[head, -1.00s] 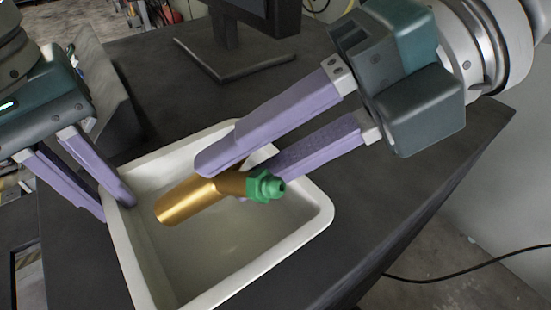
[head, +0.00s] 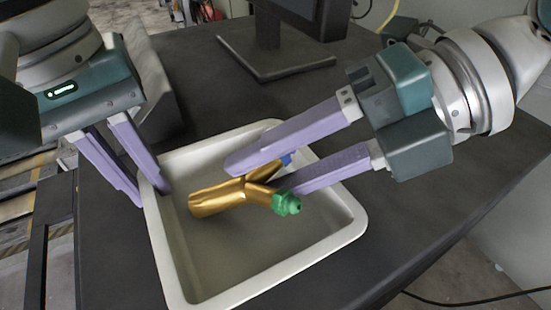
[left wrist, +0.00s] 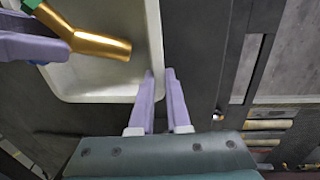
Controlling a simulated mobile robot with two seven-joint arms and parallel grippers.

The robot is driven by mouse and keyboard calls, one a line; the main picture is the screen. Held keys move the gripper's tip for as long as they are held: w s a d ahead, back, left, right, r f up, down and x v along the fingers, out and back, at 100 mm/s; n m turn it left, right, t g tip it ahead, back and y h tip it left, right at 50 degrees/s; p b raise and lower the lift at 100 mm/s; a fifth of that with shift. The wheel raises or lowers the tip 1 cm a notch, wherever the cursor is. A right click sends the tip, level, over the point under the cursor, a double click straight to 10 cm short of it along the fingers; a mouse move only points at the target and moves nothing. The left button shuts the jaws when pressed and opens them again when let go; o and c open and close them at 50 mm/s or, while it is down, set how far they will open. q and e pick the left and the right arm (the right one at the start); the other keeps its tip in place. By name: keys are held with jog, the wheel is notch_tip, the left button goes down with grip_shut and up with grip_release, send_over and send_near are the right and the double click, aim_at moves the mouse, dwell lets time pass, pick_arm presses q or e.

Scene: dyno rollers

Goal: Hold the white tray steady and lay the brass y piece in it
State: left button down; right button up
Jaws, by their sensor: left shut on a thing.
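The white tray (head: 355,228) lies on the dark table, open side up. My left gripper (head: 152,196) is shut on the tray's left wall, one finger inside and one outside; this grip also shows in the left wrist view (left wrist: 160,75). The brass y piece (head: 215,198) has a green fitting (head: 287,204) on one branch and a blue fitting (head: 287,159) on the other, partly hidden by a finger. My right gripper (head: 255,176) is shut on its branched end. Its plain stem points left, over the tray's inside. Any gap to the tray floor is hard to judge.
A monitor on a stand (head: 275,58) is at the back of the table. A dark angled panel (head: 150,85) stands behind my left gripper. The tray floor below the piece looks clear. A black cable (head: 450,302) runs beyond the table's right edge.

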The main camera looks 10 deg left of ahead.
jog(key=o, duration=0.3)
jog(key=shift+o, duration=0.2)
jog(key=v, duration=1.2)
pick_arm(q)
jog(key=c, duration=0.8)
grip_release()
